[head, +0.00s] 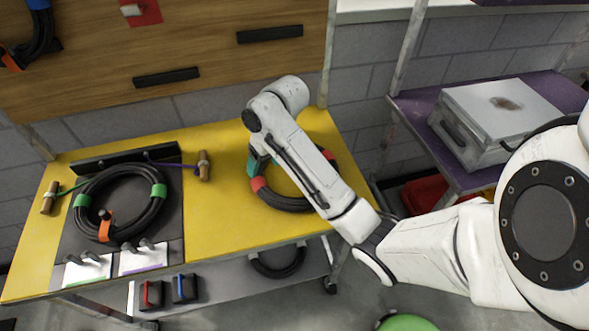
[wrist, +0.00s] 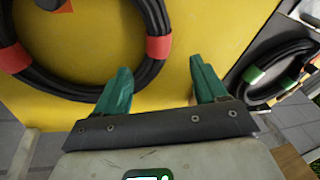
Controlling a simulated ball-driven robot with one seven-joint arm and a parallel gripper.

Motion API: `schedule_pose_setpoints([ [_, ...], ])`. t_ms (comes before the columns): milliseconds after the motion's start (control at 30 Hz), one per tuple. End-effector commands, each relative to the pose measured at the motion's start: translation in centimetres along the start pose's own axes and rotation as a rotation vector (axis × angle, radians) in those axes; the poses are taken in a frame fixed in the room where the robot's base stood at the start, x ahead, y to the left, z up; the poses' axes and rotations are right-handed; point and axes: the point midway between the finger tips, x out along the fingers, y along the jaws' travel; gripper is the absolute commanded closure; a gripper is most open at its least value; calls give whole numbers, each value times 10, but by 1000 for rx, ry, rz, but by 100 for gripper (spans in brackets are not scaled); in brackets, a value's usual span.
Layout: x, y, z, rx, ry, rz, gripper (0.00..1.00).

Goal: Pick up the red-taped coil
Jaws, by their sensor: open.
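The red-taped coil (head: 284,203) is a loop of black cable with red bands. It lies on the right part of the yellow tabletop (head: 214,222), partly hidden behind my arm. In the wrist view the coil (wrist: 60,88) fills the upper left, with one red band (wrist: 159,48) just beyond my fingers. My gripper (wrist: 160,80) has two teal fingers spread apart with nothing held. The left finger overlaps the coil's near right edge in the picture, and part of the cable shows between the fingers. I cannot tell whether they touch. In the head view my gripper (head: 254,161) is over the coil's left side.
A green-taped coil (head: 153,208) with an orange clip lies on a dark mat at the left; it also shows in the wrist view (wrist: 258,92). Another black coil (head: 279,268) hangs below the tabletop. A grey case (head: 497,112) stands on a purple shelf at the right.

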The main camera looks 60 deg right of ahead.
Motion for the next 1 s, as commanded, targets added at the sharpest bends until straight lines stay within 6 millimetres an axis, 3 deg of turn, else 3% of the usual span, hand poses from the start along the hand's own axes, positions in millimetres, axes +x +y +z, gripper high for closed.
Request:
schedule_pose_setpoints([
  [33,-14,32,-6,37,-10,37,29],
  [200,-39,113,0,131,-81,133,29],
  [300,-50,149,12,180,-121,175,29],
  [400,-56,172,21,212,-150,201,29],
  [567,-56,186,29,233,-169,216,29],
  [1000,-7,196,39,234,-170,215,29],
])
